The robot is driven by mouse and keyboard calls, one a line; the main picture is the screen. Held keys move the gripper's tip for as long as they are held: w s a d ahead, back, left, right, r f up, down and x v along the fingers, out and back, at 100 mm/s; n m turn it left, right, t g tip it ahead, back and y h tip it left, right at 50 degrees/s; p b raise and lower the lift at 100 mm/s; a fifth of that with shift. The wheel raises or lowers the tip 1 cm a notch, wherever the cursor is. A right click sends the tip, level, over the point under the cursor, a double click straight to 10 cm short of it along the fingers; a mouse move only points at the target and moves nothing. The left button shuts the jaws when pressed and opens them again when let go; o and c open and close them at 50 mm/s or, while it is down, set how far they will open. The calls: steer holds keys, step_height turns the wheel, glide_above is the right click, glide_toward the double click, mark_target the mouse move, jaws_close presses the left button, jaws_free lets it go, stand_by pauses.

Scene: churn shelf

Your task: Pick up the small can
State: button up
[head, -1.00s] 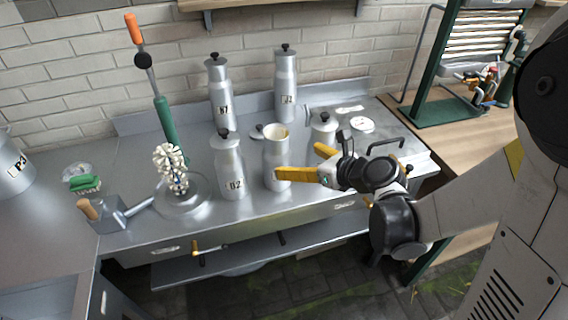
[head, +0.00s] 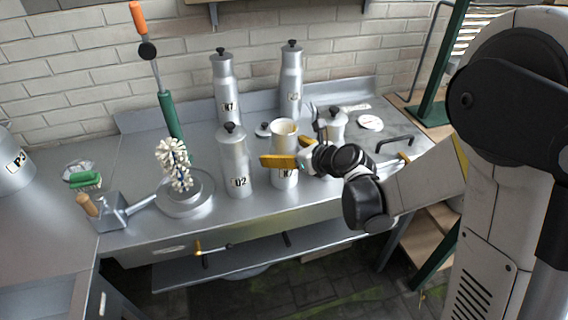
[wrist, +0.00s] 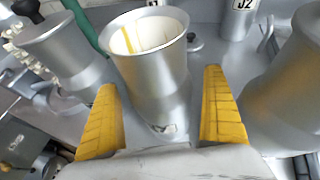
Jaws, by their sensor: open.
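Several metal cans stand on the steel counter. An open can without a lid (head: 285,135), pale inside, stands upright at the front, with a label partly hidden by my gripper. A shorter can with a black-knobbed lid (head: 332,122) stands to its right, partly behind my arm. I cannot tell for sure which one is the small can. My gripper (head: 284,152) is open, its yellow fingers at either side of the open can. In the wrist view the open can (wrist: 150,75) stands between the spread fingers (wrist: 163,112), with gaps at both sides.
A lidded can marked D2 (head: 235,160) stands close on the left. Two taller lidded cans (head: 224,90) (head: 291,80) stand behind. A loose lid (head: 263,130) is beside the open can. A brush on a round base (head: 185,195) stands farther left. A black handle (head: 394,141) is at right.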

steer(key=c, duration=1.4)
steer(key=shift+r, duration=0.1)
